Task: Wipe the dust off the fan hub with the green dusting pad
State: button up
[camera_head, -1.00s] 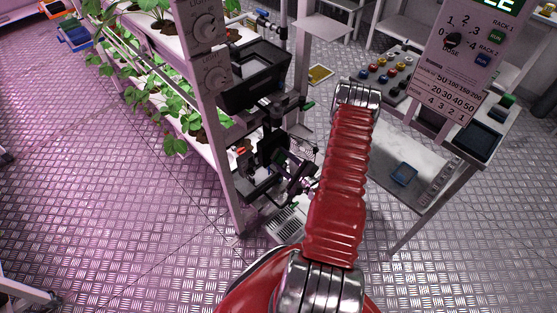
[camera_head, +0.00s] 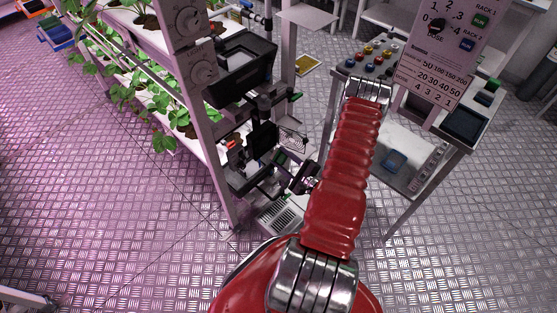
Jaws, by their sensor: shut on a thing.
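My gripper (camera_head: 290,177) shows as a dark jointed shape just left of my red arm, low inside the rack frame. It is small and partly covered by the arm. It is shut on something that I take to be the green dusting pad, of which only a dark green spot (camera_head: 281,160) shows. A black upright assembly (camera_head: 264,138) stands close behind and left of it. I cannot make out the fan hub or its dust, nor whether the pad touches anything.
A rack post with LIGHT dials (camera_head: 202,70) stands left of the work spot, with leafy plants (camera_head: 165,140) behind it. A control stand (camera_head: 445,40) and a white side table (camera_head: 425,150) are at the right. The metal floor in front is open.

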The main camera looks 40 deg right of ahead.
aim_at(285, 161)
jog(key=shift+s, duration=0.1)
jog(key=shift+s, duration=1.4)
jog(key=shift+w, duration=0.1)
